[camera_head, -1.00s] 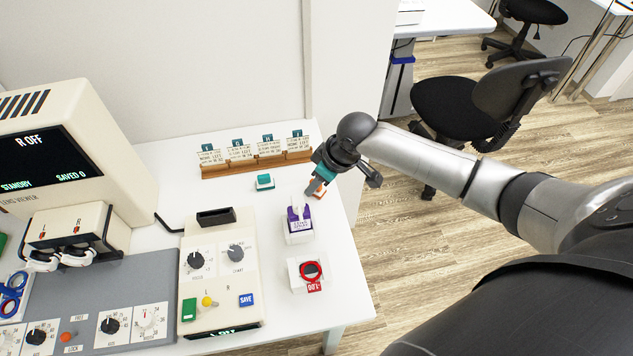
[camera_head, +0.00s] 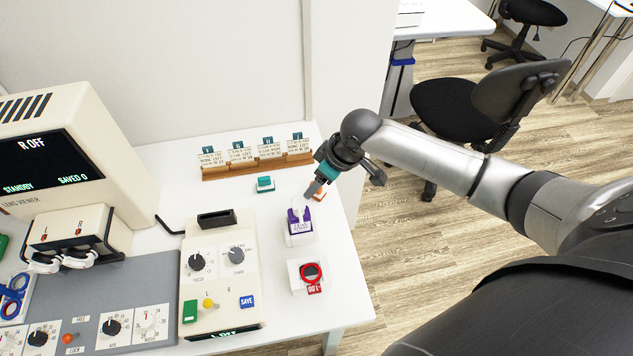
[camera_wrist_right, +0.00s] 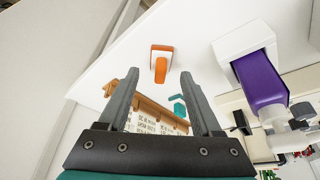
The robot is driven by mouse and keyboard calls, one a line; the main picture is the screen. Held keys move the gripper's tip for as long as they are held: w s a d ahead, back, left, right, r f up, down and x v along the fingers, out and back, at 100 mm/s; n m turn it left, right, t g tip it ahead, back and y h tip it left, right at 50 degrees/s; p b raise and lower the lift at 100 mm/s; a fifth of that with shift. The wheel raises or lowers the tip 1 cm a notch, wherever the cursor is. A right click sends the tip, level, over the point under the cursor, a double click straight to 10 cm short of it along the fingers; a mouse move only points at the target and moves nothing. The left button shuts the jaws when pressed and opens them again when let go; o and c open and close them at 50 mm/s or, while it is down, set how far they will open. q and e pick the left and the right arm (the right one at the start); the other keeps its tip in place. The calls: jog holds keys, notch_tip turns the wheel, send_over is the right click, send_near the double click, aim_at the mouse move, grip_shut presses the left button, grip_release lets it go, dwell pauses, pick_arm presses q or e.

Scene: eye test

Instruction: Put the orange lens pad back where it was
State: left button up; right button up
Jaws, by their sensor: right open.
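The orange lens pad (camera_head: 320,197) is on the white table near its right edge, partly hidden by my right gripper in the head view. In the right wrist view the orange pad (camera_wrist_right: 160,70) lies ahead of the fingers, with a pale part on its upper face. My right gripper (camera_head: 313,190) is open and empty, close to the pad. In the wrist view its two fingertips (camera_wrist_right: 159,76) show on either side of the pad; I cannot tell whether they touch it. My left gripper is not in view.
A teal pad (camera_head: 265,184) lies left of the gripper. A wooden card rack (camera_head: 257,168) stands behind. A control box (camera_head: 220,270) is further left.

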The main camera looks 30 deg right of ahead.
jog(key=p+v, duration=0.2)
jog(key=v, duration=0.8)
jog(key=shift+s+r, duration=0.2)
